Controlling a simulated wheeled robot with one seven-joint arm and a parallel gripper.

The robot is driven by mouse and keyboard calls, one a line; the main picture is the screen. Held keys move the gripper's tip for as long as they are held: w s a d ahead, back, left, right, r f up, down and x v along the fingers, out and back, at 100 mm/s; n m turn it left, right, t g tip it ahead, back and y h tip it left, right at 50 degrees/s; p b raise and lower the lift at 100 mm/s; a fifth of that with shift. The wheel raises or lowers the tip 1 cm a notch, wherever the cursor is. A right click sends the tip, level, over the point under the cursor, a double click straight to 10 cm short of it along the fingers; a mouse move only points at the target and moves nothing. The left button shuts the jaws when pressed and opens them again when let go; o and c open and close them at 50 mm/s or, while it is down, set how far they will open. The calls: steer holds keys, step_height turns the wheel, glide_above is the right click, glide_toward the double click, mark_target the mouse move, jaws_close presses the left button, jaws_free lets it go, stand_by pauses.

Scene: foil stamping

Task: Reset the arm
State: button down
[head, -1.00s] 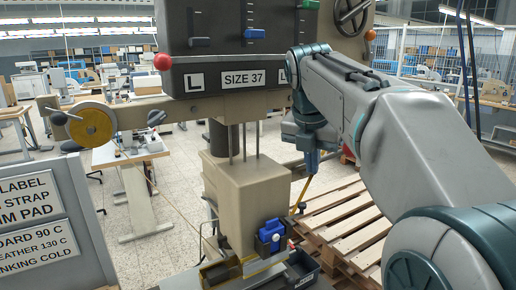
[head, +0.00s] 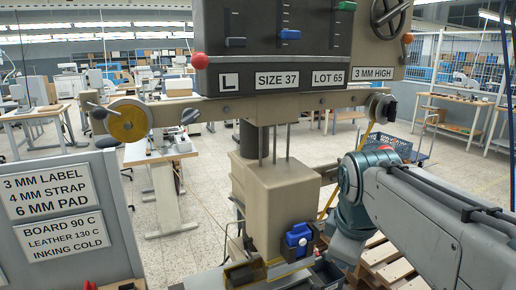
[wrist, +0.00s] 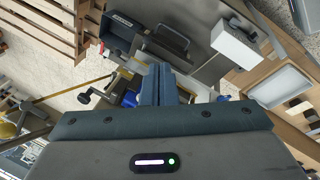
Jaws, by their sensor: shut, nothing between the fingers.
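My arm (head: 430,210) comes in from the right of the head view and bends down at a teal joint right of the stamping press (head: 280,195). My gripper shows in the wrist view (wrist: 160,85), its two fingers together and empty. In the head view the gripper itself cannot be made out. In the wrist view the fingers are above the press area, with a blue part (wrist: 130,98) partly behind them.
A blue-handled part (head: 298,235) is on the press front. A sign board (head: 60,210) stands at left. A wooden pallet (head: 385,262) lies at right, behind my arm. The wrist view shows a dark bin (wrist: 118,35) and a white box (wrist: 235,45).

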steer(key=s+f+m, duration=0.8)
steer(key=f+m, duration=0.2)
steer(key=m, duration=0.1)
steer(key=shift+a+y, duration=0.3)
steer(key=shift+a, duration=0.15)
